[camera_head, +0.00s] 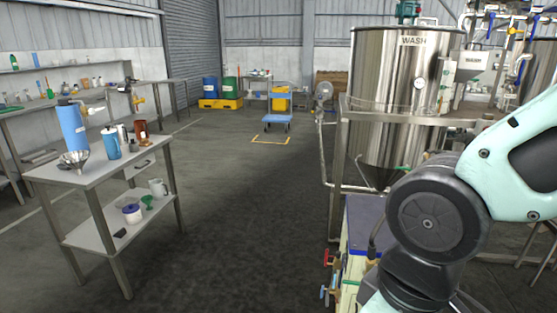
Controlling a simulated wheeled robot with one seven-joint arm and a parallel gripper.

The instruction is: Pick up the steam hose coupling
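I cannot single out the steam hose coupling with certainty in the head view. A metal table (95,177) at the left bears a tall blue cylinder (73,127), a metal funnel (75,159), a blue canister (111,143) and a brown cup (141,129). A small pale item beside the cup is too small to tell. A brass-coloured fitting (138,100) shows behind the table. Red and blue valve handles (328,258) show at the lower middle. My gripper is out of view; only my arm's links show at the right.
A steel tank marked WASH (400,90) stands in a frame at the right, close to my arm. The table's lower shelf (100,236) holds a white tub and a green funnel. A blue cart (277,122) stands far back. The floor between table and tank is clear.

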